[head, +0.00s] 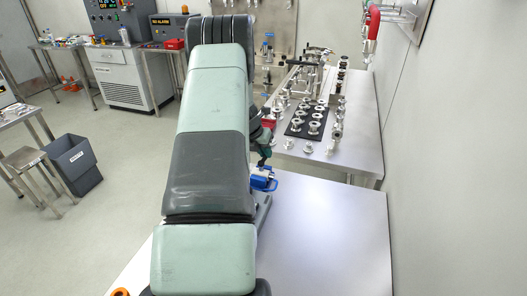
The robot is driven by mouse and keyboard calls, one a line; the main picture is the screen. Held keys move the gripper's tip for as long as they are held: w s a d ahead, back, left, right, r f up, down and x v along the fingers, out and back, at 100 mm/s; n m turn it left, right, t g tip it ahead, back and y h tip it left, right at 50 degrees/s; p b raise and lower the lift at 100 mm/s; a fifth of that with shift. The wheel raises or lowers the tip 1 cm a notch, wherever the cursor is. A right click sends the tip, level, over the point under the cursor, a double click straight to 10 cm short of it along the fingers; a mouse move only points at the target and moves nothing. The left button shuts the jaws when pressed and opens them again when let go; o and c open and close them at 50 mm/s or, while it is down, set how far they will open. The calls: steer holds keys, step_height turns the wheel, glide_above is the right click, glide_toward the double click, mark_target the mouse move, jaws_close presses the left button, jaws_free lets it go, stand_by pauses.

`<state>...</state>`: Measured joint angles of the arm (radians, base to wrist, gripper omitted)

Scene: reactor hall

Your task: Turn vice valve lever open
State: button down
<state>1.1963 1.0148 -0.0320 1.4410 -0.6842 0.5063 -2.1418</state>
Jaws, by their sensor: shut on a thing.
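My arm fills the middle of the head view and hides much of the work spot. My gripper (264,162) shows only in part past the arm's right side, dark and pointing down. It is shut, just above a small blue vice (263,183) on the near white table (330,235). The valve and its lever at the vice are too small and too covered to make out clearly. The fingertips' hold on the lever is hidden, and I cannot tell the lever's angle.
Behind stands a metal table (365,120) with several flanges and fittings, some on a black mat (296,128). A red box (270,117) is near its left edge. A wall runs along the right. The near table's right half is clear. A grey bin (75,163) stands at left.

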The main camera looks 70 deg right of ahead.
steer(key=m, duration=0.2)
steer(key=s+m+g+y, duration=0.1)
steer(key=m, duration=0.1)
steer(key=shift+s+a, duration=0.1)
steer(key=shift+s, duration=0.05)
steer(key=m, duration=0.1)
steer(key=s+m+y, duration=0.1)
steer(key=m, duration=0.1)
steer(key=m+g+y, duration=0.1)
steer(key=shift+s+a+m, duration=0.15)
steer(key=shift+a+m, duration=0.25)
steer(key=m+y, duration=0.1)
steer(key=m, duration=0.1)
steer(key=s+a+m, duration=0.1)
steer(key=m, duration=0.1)
steer(key=shift+a+y, duration=0.1)
steer(key=shift+y, duration=0.3)
steer(key=shift+s+a+m+y, duration=0.1)
steer(key=shift+a+m+y, duration=0.25)
steer(key=shift+m, duration=0.6)
steer(key=shift+a+m+y, duration=0.2)
steer(key=shift+m+y, duration=0.25)
steer(key=shift+m, duration=0.5)
steer(key=c, duration=1.1)
jaws_free()
steer(key=v, duration=1)
steer(key=shift+r, duration=0.45)
